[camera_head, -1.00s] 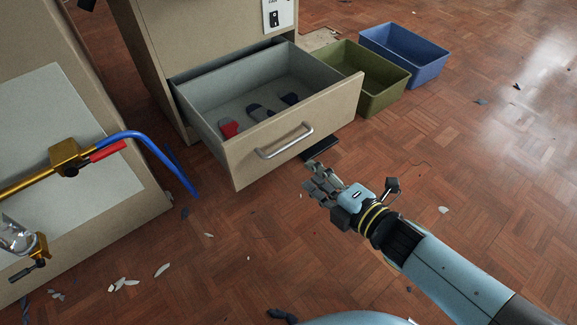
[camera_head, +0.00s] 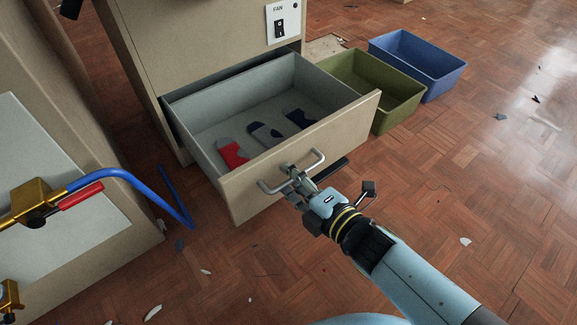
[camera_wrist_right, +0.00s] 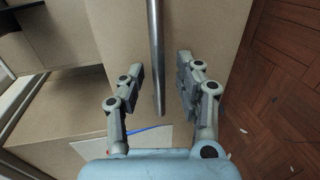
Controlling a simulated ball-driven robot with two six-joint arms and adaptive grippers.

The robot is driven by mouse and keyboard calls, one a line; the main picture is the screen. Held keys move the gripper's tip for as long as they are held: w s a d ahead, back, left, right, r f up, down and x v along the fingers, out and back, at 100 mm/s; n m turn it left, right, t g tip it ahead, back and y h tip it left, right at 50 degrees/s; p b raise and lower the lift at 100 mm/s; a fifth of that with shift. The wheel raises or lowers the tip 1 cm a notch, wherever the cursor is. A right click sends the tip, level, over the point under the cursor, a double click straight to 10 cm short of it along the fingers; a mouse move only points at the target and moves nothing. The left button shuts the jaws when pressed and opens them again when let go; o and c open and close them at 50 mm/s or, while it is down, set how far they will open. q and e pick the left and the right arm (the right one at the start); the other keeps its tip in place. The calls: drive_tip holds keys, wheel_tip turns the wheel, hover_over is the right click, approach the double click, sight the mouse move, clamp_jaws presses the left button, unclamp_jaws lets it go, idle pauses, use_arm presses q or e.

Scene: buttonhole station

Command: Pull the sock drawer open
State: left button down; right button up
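The sock drawer (camera_head: 345,131) stands pulled out of the beige cabinet (camera_head: 190,45). Inside lie a red and grey sock (camera_head: 233,153), a navy and grey sock (camera_head: 265,134) and a dark blue sock (camera_head: 299,119). A metal bar handle (camera_wrist_right: 155,45) is fixed to the drawer front. My right gripper (camera_head: 293,180) is at the handle's middle. In the right wrist view its fingers (camera_wrist_right: 158,80) are apart, with the bar between them in the picture; I cannot tell whether they touch it. My left gripper is not in view.
A green bin (camera_head: 385,103) and a blue bin (camera_head: 430,68) stand right of the drawer. At the left are a beige unit (camera_head: 120,235) and a gold clamp (camera_head: 32,203) with a blue tube (camera_head: 125,176). The parquet floor in front is mostly free, with small scraps.

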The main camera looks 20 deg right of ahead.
drive_tip(key=shift+w+a, duration=0.1)
drive_tip(key=shift+w, duration=0.05)
clamp_jaws()
idle(0.5)
